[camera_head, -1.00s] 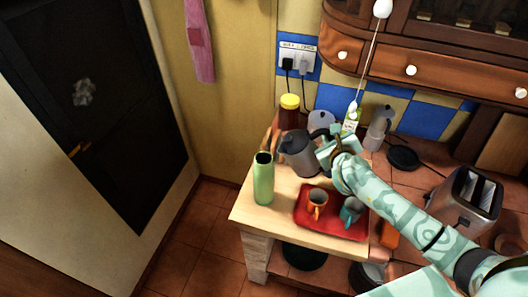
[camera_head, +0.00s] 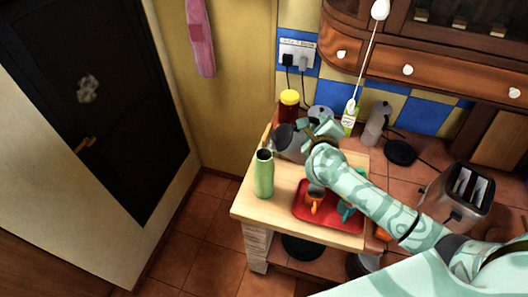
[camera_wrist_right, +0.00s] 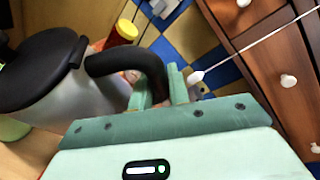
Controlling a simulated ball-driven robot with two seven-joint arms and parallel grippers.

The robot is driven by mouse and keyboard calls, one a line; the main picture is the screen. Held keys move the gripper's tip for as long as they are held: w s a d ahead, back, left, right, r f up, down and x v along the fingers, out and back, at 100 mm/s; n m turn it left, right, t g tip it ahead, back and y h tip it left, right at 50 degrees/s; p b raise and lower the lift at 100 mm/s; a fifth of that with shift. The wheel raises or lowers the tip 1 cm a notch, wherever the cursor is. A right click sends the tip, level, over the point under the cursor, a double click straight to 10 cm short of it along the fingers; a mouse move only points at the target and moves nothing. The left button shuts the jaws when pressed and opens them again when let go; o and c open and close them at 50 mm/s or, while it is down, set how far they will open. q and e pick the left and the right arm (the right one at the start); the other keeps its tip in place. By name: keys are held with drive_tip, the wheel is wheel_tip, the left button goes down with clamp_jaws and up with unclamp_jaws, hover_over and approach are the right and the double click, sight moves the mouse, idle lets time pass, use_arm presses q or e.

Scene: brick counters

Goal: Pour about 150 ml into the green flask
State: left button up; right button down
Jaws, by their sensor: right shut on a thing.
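The green flask (camera_head: 263,176) stands upright near the left edge of the wooden counter, its dark mouth open at the top. A grey kettle (camera_head: 291,146) with a black lid is just behind it and to its right, apart from it. My right gripper (camera_head: 322,132) is shut on the kettle's black handle (camera_wrist_right: 130,62), which passes between its fingers in the wrist view. The kettle body (camera_wrist_right: 75,105) fills the left of that view. I cannot tell whether the kettle's bottom touches the counter. No liquid shows. My left gripper is not in view.
A red tray (camera_head: 320,221) with an orange mug (camera_head: 313,201) and a teal mug (camera_head: 346,210) lies in front, partly under my right arm. A yellow-lidded jar (camera_head: 289,103) stands behind the kettle.

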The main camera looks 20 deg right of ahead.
drive_tip(key=shift+a+r+n, duration=0.25)
drive_tip(key=shift+r+n, duration=0.05)
drive_tip(key=shift+r, duration=0.3)
drive_tip(key=shift+p, duration=0.3)
drive_tip(key=shift+w+a+r+n+t+h+p, duration=0.15)
drive_tip(key=shift+a+r+n+h+p, duration=0.15)
drive_tip(key=shift+a+r+n+p, duration=0.3)
drive_tip(key=shift+s+a+r+n+t+h+p, duration=0.1)
drive_tip(key=shift+a+r+n+t+h+p, duration=0.15)
drive_tip(key=shift+r+p, duration=0.4)
drive_tip(key=shift+w+a+r+n+h+p, duration=0.1)
drive_tip(key=shift+a+r+n+h+p, duration=0.15)
drive_tip(key=shift+a+p, duration=0.25)
drive_tip(key=shift+a+r+n+h+p, duration=0.1)
drive_tip(key=shift+a+r+n+p, duration=0.2)
drive_tip(key=shift+a+p, duration=0.15)
idle(1.0)
drive_tip(key=shift+w+a+r+n+t+p, duration=0.1)
drive_tip(key=shift+a+r+n+t+p, duration=0.1)
drive_tip(key=shift+a+r+n+p, duration=0.25)
drive_tip(key=shift+a+r+n+t+p, duration=0.15)
drive_tip(key=shift+a+n+t+p, duration=0.1)
drive_tip(key=shift+a, duration=0.4)
idle(0.7)
